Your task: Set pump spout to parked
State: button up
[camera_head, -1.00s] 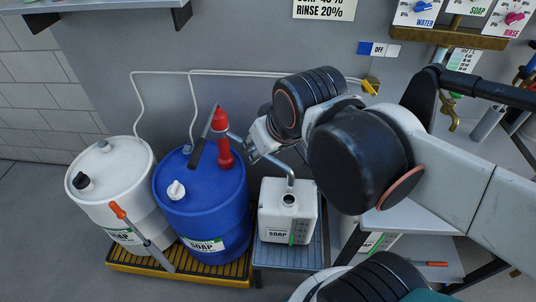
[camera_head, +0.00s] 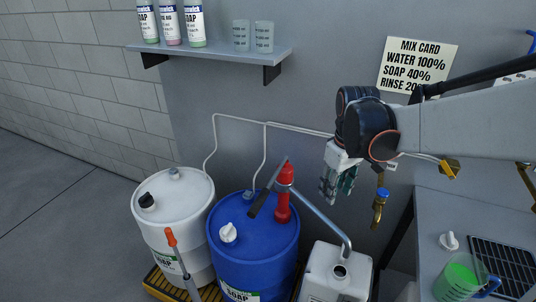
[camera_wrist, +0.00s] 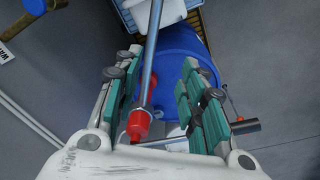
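The red hand pump (camera_head: 283,200) stands on the blue drum (camera_head: 252,240), with a dark lever at its top. Its grey metal spout (camera_head: 322,218) reaches right and bends down over the open neck of the white soap can (camera_head: 330,275). My gripper (camera_head: 334,193) hangs above and to the right of the pump, apart from the spout. In the wrist view, its green-padded fingers are wide apart with nothing held. The red pump (camera_wrist: 138,126) and spout (camera_wrist: 151,70) appear between the fingers, further off.
A white drum (camera_head: 172,215) stands left of the blue drum, with an orange-handled tool (camera_head: 180,262) before it. A brass tap (camera_head: 379,210) hangs right of my gripper. A shelf (camera_head: 215,52) with bottles is above. A bench (camera_head: 440,215) with a green-filled jug is at right.

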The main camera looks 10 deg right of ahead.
aim_at(330, 221)
jog(key=shift+n+g, duration=0.3)
jog(key=shift+g, duration=0.2)
jog(key=f+b, duration=0.1)
jog(key=f, duration=0.4)
jog(key=w+d+f+b, duration=0.1)
jog(key=f+b, duration=0.1)
jog(key=f, duration=0.3)
jog(key=w+d+f+b, duration=0.1)
jog(key=f+b, duration=0.1)
jog(key=f, duration=0.4)
grip_shut()
